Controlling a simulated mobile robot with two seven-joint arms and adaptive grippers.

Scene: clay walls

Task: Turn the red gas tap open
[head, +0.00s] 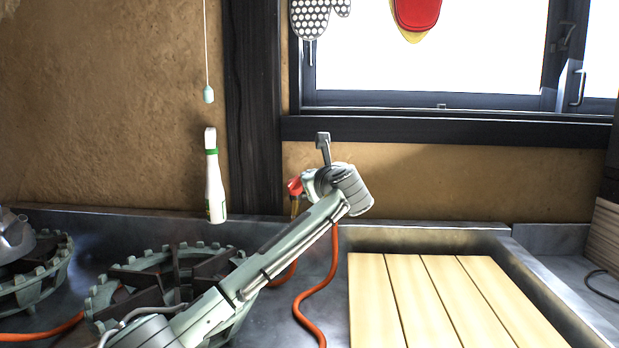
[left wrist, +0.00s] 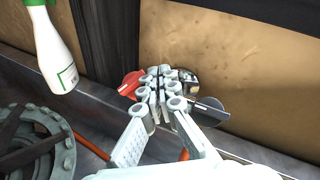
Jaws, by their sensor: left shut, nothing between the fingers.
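The red tap handle (head: 295,186) is near the back wall, above a brass-coloured fitting, just left of my left gripper (head: 313,182). My left arm reaches up to it from the lower left, and its wrist hides most of the gripper. In the left wrist view the fingers (left wrist: 162,88) are shut with nothing between them. The red handle (left wrist: 131,84) shows close to the left side of the fingers; I cannot tell whether they touch. The fingers hide part of the tap body. My right gripper is in neither view.
A white bottle with a green collar (head: 215,185) stands left of the tap. A burner grate (head: 100,300) lies at lower left. An orange hose (head: 303,305) runs beside my arm. A slatted wooden board (head: 440,300) is at right. A pull cord (head: 208,94) hangs above the bottle.

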